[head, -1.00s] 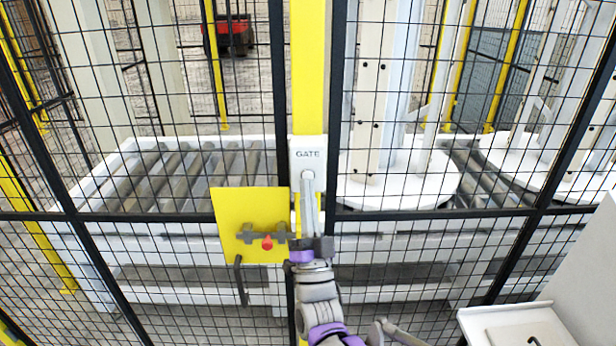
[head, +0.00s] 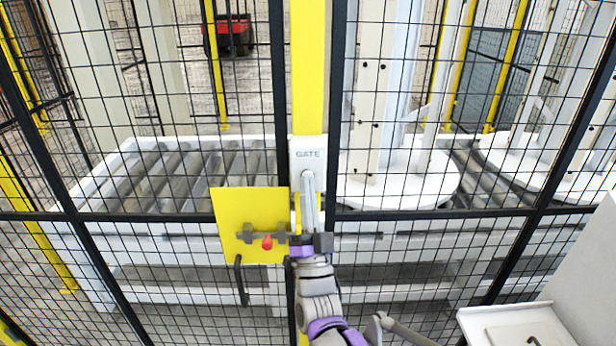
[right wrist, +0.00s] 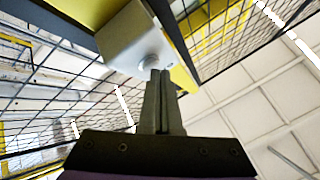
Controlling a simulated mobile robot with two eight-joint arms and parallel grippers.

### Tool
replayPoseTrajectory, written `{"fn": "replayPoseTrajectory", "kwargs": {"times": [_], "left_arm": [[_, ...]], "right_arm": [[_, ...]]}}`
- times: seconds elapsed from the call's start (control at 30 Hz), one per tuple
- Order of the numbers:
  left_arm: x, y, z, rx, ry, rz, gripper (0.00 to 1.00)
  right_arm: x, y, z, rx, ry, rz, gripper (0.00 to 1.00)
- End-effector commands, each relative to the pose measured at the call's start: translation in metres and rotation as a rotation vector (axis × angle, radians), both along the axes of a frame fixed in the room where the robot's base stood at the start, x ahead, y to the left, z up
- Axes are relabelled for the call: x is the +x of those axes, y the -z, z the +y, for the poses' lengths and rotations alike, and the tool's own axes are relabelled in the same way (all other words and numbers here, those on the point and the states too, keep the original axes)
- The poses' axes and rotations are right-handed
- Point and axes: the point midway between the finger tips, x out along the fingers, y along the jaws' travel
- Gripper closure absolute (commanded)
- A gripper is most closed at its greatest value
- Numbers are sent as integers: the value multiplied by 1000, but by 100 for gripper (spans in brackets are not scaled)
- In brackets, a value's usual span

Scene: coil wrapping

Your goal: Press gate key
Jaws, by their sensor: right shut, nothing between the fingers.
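The gate key is a round pale button (right wrist: 150,63) on a white box (right wrist: 125,38) in the right wrist view. In the head view the box (head: 307,147) is marked GATE and sits on the yellow post. My right gripper (head: 307,176) is shut and empty, pointing up at the lower part of the box. In the right wrist view its fingertips (right wrist: 158,72) are at the button, overlapping its lower edge; I cannot tell whether they press it. My left gripper is not in view.
A yellow plate (head: 232,205) with a red knob (head: 267,242) and a dark handle (head: 240,280) is just left of my right gripper. Black mesh fence stands across the front. Behind it are a roller conveyor (head: 190,172) and a white turntable (head: 400,190). A white cabinet stands at lower right.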

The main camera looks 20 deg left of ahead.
Motion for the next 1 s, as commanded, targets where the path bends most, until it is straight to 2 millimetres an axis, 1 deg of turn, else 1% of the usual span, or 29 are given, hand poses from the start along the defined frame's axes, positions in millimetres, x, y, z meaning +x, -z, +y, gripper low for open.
{"fn": "replayPoseTrajectory", "kwargs": {"times": [0.47,0.73,0.87,1.0], "left_arm": [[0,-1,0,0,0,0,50],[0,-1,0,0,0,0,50],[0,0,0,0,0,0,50],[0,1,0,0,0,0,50]], "right_arm": [[6,0,2,0,0,0,100],[5,0,2,0,0,0,100],[2,0,1,-1,0,1,100],[-5,0,-1,0,-1,1,100]]}}
